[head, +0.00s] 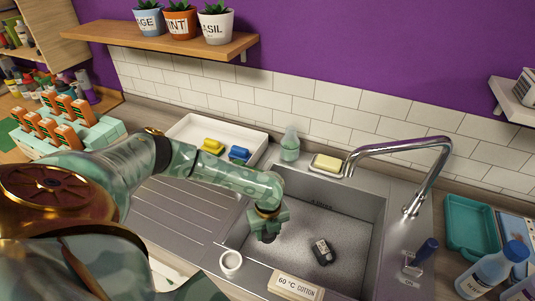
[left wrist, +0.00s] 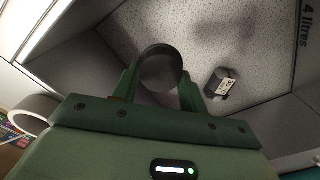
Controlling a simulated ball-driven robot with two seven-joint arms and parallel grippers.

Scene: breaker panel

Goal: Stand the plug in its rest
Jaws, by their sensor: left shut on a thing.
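My left gripper (head: 268,230) hangs over the left part of the sink basin (head: 345,215). In the left wrist view (left wrist: 160,92) its two green fingers are shut on a dark round plug (left wrist: 160,68), held by its sides above the speckled basin floor. In the head view the plug is mostly hidden by the gripper. A small white ring (head: 230,262) lies on the sink's front left edge; it also shows in the left wrist view (left wrist: 32,114). I cannot tell which thing is the plug's rest. My right gripper is out of view.
A dark block with a white label (head: 322,251) lies in the basin. The tap (head: 415,170) arches over the back right. A "60° cotton" sign (head: 296,284) stands at the front edge. A white tray (head: 185,128) holds yellow and blue items. A blue-handled item (head: 425,250) stands right of the basin.

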